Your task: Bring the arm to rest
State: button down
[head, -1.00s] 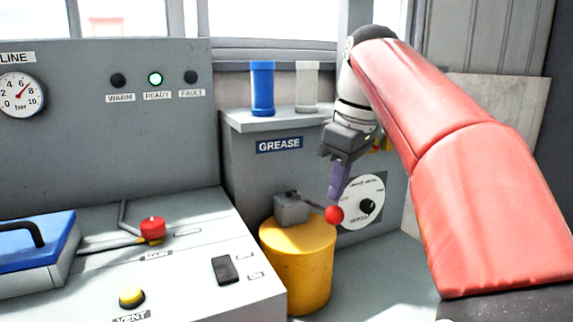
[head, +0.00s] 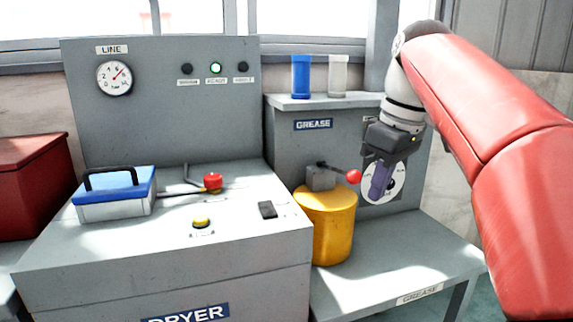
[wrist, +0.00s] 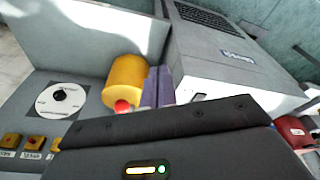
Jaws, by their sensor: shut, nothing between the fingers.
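My gripper (head: 379,182) hangs from my red arm at the right in the head view, its purple fingers pointing down and closed with nothing between them. It is in front of the grey grease cabinet (head: 290,152) and overlaps the white round dial plate (head: 396,186). It looks just right of the red lever knob (head: 353,176) on the yellow grease drum (head: 334,240); I cannot tell the exact gap. In the wrist view the purple fingers (wrist: 157,86) show beside the yellow drum (wrist: 124,78) and red knob (wrist: 122,106).
The dryer console (head: 130,250) stands left, with a blue-lidded box (head: 115,207), a red knob (head: 213,181) and a yellow button (head: 201,222). The READY lamp (head: 215,68) is green. Blue (head: 301,76) and white (head: 338,76) cartridges stand on the cabinet. The bench (head: 420,255) front is clear.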

jog(key=s+f+m+t, duration=0.2)
jog(key=s+f+m, duration=0.2)
jog(key=s+f, duration=0.4)
jog(key=s+f+m+t+h, duration=0.1)
jog(key=s+f+m, duration=0.4)
jog(key=f, duration=1)
jog(key=s, duration=0.3)
jog(key=shift+d+f+t+h, duration=0.25)
jog(key=shift+t+h, duration=0.05)
jog(key=shift+t, duration=0.1)
jog(key=shift+s, duration=0.1)
dwell(0.6)
